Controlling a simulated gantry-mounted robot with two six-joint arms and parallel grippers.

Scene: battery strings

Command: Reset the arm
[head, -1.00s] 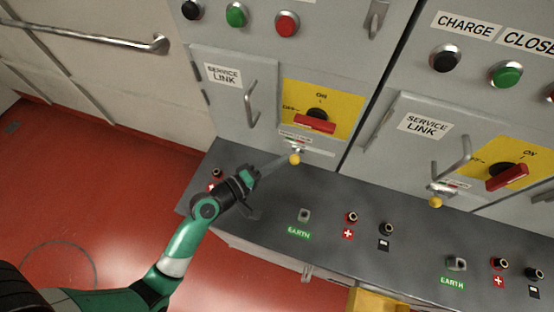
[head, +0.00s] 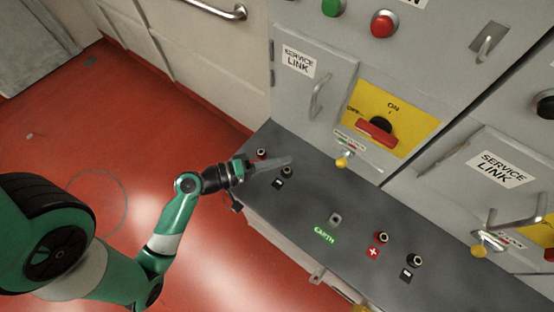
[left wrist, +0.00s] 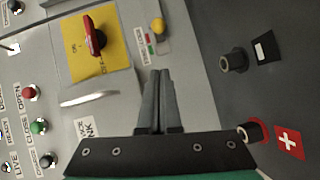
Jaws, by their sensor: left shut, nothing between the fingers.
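My left arm comes in from the lower left in the head view. Its gripper (head: 281,163) is shut and empty, and appears over the left end of the dark grey shelf (head: 300,203), near a black socket (head: 287,172) and a red socket (head: 261,154). In the left wrist view the closed fingers (left wrist: 158,78) point toward the panel, with nothing between them. The red rotary switch (head: 376,133) on its yellow plate shows in front of the cabinet, and also in the left wrist view (left wrist: 94,36). The right gripper is not in view.
A yellow-tipped lever (head: 343,162) sticks out below the switch. A service link door (head: 312,88) with a handle (head: 320,97) stands left of it. An earth socket (head: 335,218) and other sockets line the shelf. Open red floor (head: 150,130) lies to the left.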

